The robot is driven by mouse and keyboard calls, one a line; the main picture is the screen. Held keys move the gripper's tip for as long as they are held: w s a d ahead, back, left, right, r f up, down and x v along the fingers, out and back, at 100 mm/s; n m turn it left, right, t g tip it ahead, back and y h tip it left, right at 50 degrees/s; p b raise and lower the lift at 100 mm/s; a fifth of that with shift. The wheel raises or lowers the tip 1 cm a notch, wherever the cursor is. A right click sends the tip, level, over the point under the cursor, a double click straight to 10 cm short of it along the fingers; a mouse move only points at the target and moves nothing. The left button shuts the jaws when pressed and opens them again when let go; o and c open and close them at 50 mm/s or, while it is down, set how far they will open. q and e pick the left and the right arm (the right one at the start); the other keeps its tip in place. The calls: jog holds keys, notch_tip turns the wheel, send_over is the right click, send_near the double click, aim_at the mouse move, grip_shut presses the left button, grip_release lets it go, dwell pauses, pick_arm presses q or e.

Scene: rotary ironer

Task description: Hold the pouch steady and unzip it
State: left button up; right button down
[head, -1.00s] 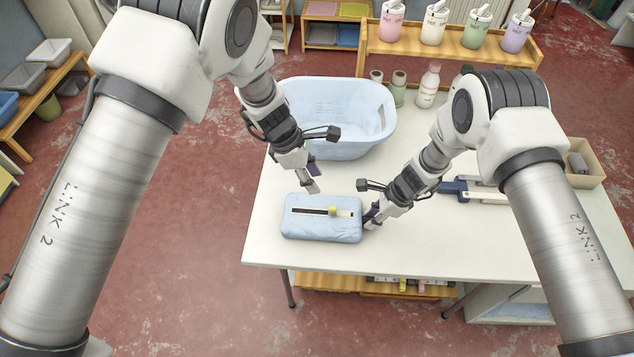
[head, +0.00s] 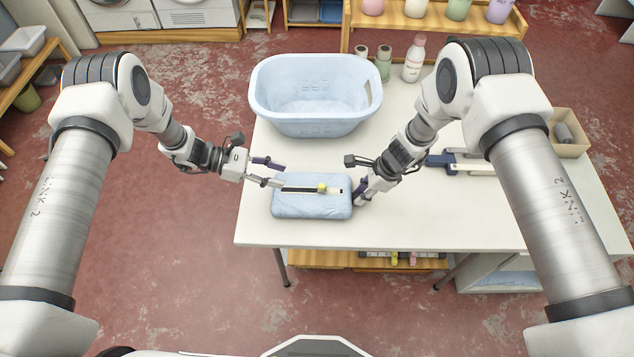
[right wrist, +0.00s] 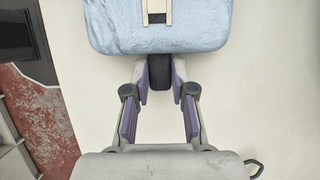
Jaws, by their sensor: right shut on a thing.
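The light blue pouch (head: 300,209) lies flat near the table's front edge. Along its top runs a dark zipper strip (head: 298,190) with a pale section at the right. A yellow slider (head: 322,188) sits between the two, right of the middle. My right gripper (head: 359,194) is at the pouch's right end. In the right wrist view its fingers (right wrist: 160,82) are closed on a dark tab (right wrist: 160,70) at the pouch's edge (right wrist: 110,38). My left gripper (head: 281,176) is open at the pouch's left end, its fingers apart and apparently empty. Whether it touches the pouch I cannot tell.
A blue basket (head: 315,125) stands behind the pouch, with bottles (head: 413,60) to its right. A dark blue and white item (head: 465,162) and a cardboard box (head: 570,140) lie at the right. The table (head: 400,222) is clear right of the pouch.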

aim_at(319, 184)
pick_arm(q)
jog(key=x, duration=1.1)
jog(key=shift+d, duration=0.15)
grip_shut()
